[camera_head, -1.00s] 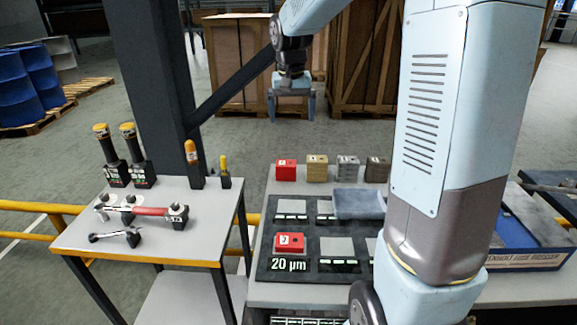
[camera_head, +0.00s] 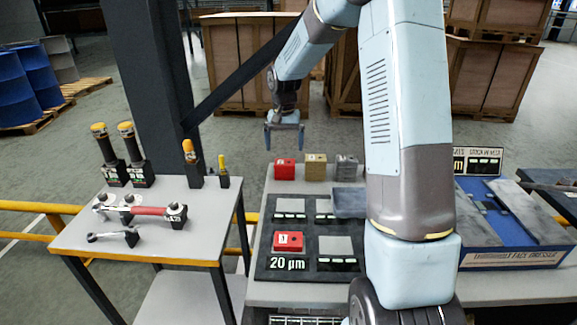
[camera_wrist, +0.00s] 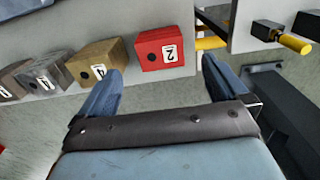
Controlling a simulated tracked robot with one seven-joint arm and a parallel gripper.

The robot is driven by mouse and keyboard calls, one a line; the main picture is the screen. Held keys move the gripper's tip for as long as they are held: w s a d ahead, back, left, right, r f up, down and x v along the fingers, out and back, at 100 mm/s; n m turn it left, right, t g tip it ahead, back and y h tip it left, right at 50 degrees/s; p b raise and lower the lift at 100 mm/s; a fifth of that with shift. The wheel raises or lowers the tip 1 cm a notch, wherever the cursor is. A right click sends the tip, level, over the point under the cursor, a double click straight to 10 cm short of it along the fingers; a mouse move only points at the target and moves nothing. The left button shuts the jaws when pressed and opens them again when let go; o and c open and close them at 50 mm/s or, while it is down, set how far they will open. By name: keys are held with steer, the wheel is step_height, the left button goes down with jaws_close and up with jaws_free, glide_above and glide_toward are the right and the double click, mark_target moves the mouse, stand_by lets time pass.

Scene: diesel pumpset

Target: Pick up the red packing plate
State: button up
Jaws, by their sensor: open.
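A red block (camera_head: 285,168) stands at the back left edge of the right bench. In the wrist view the red block (camera_wrist: 161,48) carries a white label reading 2 and a dark hole. A second red block (camera_head: 289,241), labelled 1, lies on the dark board beside the "20 µm" marking. My gripper (camera_head: 284,140) is open and empty, fingers pointing down, above and beyond the bench's back edge behind the first red block. In the wrist view my open gripper (camera_wrist: 160,80) has the red block ahead, between its fingertips in the picture, with no visible contact.
A brass block (camera_head: 315,167) and a grey block (camera_head: 346,168) stand in the same row. A grey tray (camera_head: 349,203) lies on the board. The left bench (camera_head: 75,236) holds tools and upright yellow-topped pieces. A dark post (camera_head: 150,90) with a diagonal brace stands close left.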

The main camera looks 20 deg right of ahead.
mark_target(285, 162)
steer(key=shift+w+d+f, duration=0.1)
steer(key=shift+f, duration=1.65)
steer(key=shift+w+d+f, duration=0.1)
steer(key=shift+f, duration=1.6)
steer(key=shift+c, duration=0.4)
steer(key=c, duration=1.3)
steer(key=shift+r, duration=0.1)
step_height(285, 162, up, 18)
